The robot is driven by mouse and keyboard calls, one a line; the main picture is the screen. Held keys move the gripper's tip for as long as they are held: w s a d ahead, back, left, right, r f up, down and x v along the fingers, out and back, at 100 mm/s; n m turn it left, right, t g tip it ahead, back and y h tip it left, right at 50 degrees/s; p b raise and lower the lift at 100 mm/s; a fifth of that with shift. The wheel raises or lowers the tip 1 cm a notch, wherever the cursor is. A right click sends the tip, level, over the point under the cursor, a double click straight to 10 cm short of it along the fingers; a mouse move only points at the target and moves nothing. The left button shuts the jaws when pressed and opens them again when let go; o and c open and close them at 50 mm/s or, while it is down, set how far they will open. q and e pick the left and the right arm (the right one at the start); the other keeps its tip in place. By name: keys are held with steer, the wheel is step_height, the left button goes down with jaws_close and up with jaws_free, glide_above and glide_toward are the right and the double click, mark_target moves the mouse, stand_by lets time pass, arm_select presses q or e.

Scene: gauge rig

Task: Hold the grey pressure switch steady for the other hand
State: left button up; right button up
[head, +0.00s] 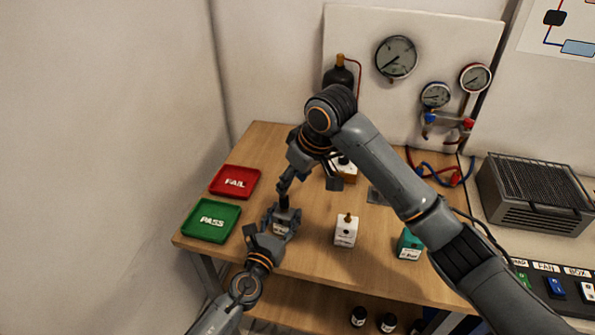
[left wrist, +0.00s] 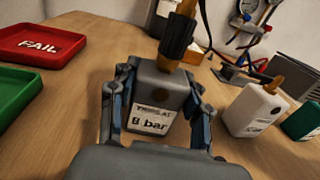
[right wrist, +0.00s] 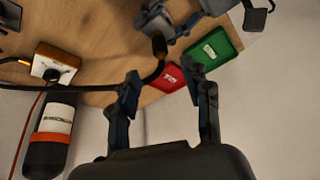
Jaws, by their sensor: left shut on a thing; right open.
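The grey pressure switch (left wrist: 160,88) stands upright between the two fingers of my left gripper (left wrist: 153,112), with a white label reading "bar" on its front. In the head view my left gripper (head: 281,222) is shut on it, low over the table. A black hose end (left wrist: 178,38) with a brass part is at the top of the switch; I cannot tell whether it is fastened. My right gripper (right wrist: 168,82) is open, above and behind the switch, with the black hose (right wrist: 100,88) passing by its fingertips. In the head view the arm partly hides it.
The green PASS tray (head: 211,239) and red FAIL tray (head: 235,182) lie left of the switch. A white switch (head: 346,231) and a teal one (head: 409,245) stand to the right. The gauge panel (head: 455,50) rises at the back. Bare wood lies at the table's front.

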mark_target(284, 200)
steer(key=x, duration=0.8)
steer(key=shift+a+f, duration=0.1)
steer(key=shift+f, duration=0.25)
steer(key=shift+w, duration=0.1)
jaws_close()
